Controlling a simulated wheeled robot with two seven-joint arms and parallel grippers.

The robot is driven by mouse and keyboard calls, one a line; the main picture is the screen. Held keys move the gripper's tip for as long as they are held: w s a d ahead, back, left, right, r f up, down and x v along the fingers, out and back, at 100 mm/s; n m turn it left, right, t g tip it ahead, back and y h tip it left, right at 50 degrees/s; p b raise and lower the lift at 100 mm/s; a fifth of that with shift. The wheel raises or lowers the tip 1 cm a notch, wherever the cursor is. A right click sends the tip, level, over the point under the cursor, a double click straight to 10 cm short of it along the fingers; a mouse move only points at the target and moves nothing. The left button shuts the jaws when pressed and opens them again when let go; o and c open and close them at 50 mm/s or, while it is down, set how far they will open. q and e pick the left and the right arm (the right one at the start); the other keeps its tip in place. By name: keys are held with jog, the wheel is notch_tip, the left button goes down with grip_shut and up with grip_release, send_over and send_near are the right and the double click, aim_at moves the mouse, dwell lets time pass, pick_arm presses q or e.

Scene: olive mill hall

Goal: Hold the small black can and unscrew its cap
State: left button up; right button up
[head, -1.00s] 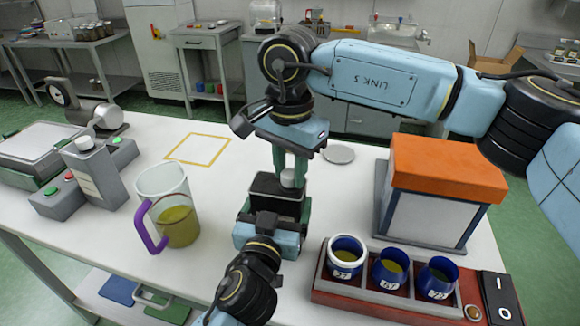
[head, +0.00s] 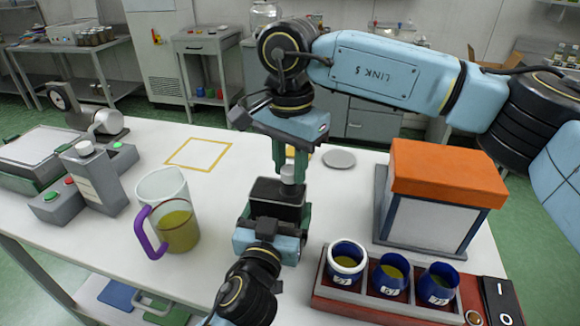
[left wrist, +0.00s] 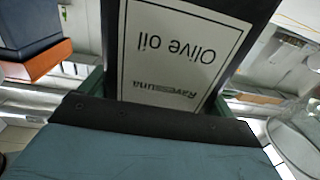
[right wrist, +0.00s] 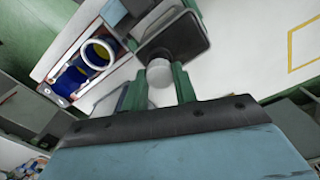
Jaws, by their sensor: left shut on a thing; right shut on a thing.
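The small black can (head: 278,201) stands upright in my left gripper (head: 270,228), shut around it above the table. Its label, reading "Olive oil", fills the left wrist view (left wrist: 180,55) and appears upside down there. The pale grey cap (head: 289,174) is at the can's top, between the green fingers of my right gripper (head: 290,165), which is shut on it from above. In the right wrist view the cap (right wrist: 160,76) shows between the fingertips, with the dark can (right wrist: 178,42) beyond. I cannot tell whether the cap is still threaded on.
A jug (head: 171,215) with a purple handle stands left of the can. A red holder (head: 400,305) with several blue cups is at front right, an orange-topped box (head: 445,170) behind it. A yellow square outline (head: 198,154) and a grey disc (head: 339,158) lie beyond.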

aim_at(290, 169)
jog(key=shift+r, duration=0.1)
jog(key=shift+r, duration=1.95)
pick_arm(q)
jog(key=o, duration=1.6)
jog(key=shift+o, duration=0.2)
